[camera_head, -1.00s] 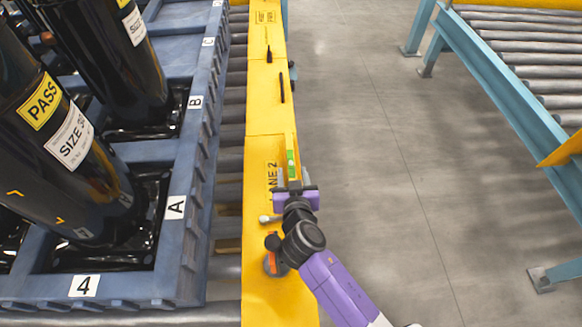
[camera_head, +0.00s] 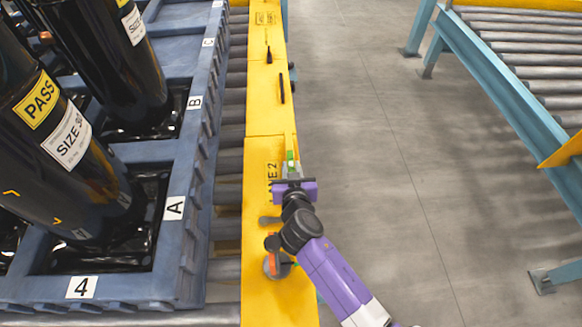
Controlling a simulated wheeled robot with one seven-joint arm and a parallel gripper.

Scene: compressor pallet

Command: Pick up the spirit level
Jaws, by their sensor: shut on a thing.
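The spirit level (camera_head: 290,156) is a small bar with a bright green part, seen at the yellow rail's right side. My gripper (camera_head: 291,172) is shut on it, and the level's far end sticks out beyond the jaws. The rest of the level is hidden by my gripper. I cannot tell whether the level touches the rail (camera_head: 262,205) or is just above it.
A dark tool (camera_head: 282,90) and a dark-handled tool (camera_head: 268,54) lie farther along the rail. A grey object (camera_head: 269,220) and a round orange-and-grey object (camera_head: 272,265) lie nearer. A blue pallet (camera_head: 188,190) with black compressors stands left; open floor lies right.

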